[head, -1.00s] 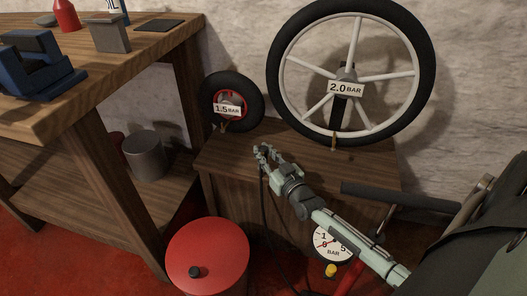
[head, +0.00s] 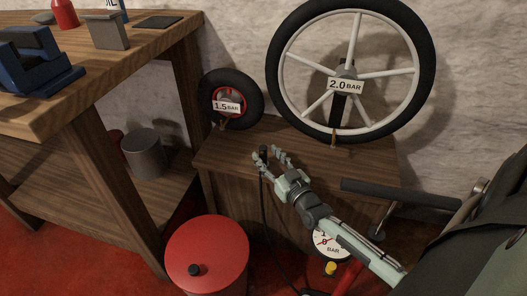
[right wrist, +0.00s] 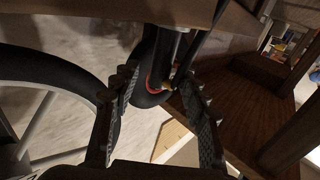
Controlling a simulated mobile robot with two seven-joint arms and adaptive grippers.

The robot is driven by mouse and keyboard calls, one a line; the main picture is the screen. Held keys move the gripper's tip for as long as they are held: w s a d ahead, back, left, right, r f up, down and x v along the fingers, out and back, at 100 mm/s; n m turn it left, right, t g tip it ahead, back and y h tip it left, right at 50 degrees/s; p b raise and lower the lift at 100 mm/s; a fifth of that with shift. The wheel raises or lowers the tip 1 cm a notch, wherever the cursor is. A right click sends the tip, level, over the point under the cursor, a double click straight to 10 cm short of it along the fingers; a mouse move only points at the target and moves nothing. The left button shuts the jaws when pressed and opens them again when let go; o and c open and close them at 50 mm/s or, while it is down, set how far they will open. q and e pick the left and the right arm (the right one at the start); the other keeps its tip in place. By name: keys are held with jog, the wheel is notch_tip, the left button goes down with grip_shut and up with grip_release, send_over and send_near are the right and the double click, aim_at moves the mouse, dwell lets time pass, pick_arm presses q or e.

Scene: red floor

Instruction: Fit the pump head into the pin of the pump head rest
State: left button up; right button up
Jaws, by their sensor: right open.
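The small black pump head (head: 263,153) shows in the head view at the front left edge of the wooden cabinet, with its thin black hose hanging down. My right gripper (head: 270,153) is open, its fingers spread, with the pump head close to its left finger; I cannot tell whether they touch. In the right wrist view the open fingers (right wrist: 158,76) stand apart, with dark parts and a hose above and between them. I cannot make out the pin of the rest or whether the pump head is on it. My left gripper is not in view.
The cabinet (head: 300,150) bears a small 1.5 BAR wheel (head: 245,90) and a large 2.0 BAR wheel (head: 422,75). A pump gauge (head: 322,240) and black handle (head: 380,192) are below right. A red drum (head: 215,245) and workbench (head: 110,60) are left.

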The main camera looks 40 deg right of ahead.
jog(key=s, duration=0.4)
jog(key=shift+s+a, duration=0.2)
jog(key=shift+s, duration=0.05)
dwell(0.3)
